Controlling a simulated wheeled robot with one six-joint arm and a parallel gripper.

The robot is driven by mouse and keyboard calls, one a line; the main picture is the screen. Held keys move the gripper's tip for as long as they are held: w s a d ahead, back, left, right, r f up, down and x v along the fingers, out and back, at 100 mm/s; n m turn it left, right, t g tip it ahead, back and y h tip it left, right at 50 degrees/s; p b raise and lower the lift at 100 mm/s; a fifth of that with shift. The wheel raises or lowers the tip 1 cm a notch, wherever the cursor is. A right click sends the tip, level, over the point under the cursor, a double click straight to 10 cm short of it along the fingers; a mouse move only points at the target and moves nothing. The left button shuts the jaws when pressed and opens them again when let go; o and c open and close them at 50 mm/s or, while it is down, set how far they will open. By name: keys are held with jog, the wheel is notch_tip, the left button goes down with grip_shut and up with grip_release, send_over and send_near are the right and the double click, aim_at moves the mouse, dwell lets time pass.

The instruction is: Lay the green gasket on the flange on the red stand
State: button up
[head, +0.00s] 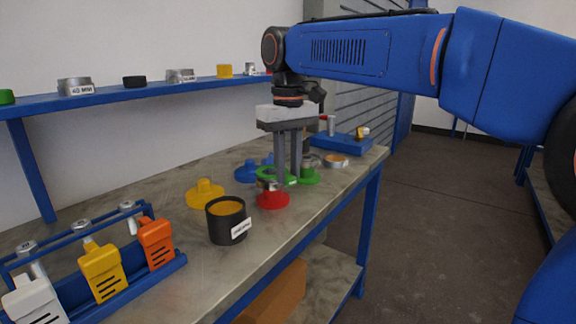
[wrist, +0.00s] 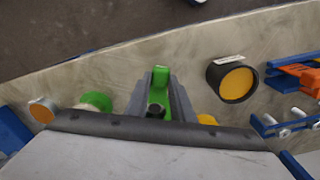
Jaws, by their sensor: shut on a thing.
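The green gasket (head: 264,173) is a flat ring gripped by my gripper (head: 287,182), which points straight down with both fingers shut on it. In the wrist view, green parts of the gasket (wrist: 160,75) show between the fingers. The red stand (head: 273,201) stands on the bench under the gasket, with a grey metal flange (head: 267,185) on top. The gasket is close above this flange in the head view; I cannot tell whether they touch. A finger covers part of both. The red stand is hidden in the wrist view.
A black cup with an orange inside (head: 227,222) stands in front left of the red stand. A yellow stand (head: 205,194), a blue stand (head: 249,173) and a green stand (head: 309,177) are near. A rack (head: 165,264) holds coloured tags at front left. The bench edge is close.

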jog(key=shift+f, duration=0.5)
jog(key=o, duration=1)
notch_tip(320, 180, up, 16)
jog(key=s+d+f+m+t, duration=0.15)
jog(key=s+d+f, duration=0.3)
jog(key=d, duration=0.55)
jog(key=s+d+f+m+t, duration=0.1)
jog(key=s+d+f, duration=0.4)
jog(key=f, duration=0.6)
jog(key=s+d+f+m+t, duration=0.1)
jog(key=s+d+f, duration=0.4)
jog(key=f, duration=0.6)
jog(key=s+d+f+m+t, duration=0.1)
jog(key=s+d+f+m, duration=0.1)
jog(key=s+d+f, duration=0.4)
jog(key=shift+s+f+m, duration=0.1)
jog(key=shift+s+f, duration=0.4)
jog(key=shift+f, duration=0.3)
jog(key=shift+s+f+m, duration=0.1)
jog(key=shift+s+f, duration=0.45)
jog(key=shift+f, duration=0.25)
jog(key=shift+s+f+m, duration=0.1)
jog(key=shift+s+f, duration=0.4)
jog(key=shift+f, duration=0.3)
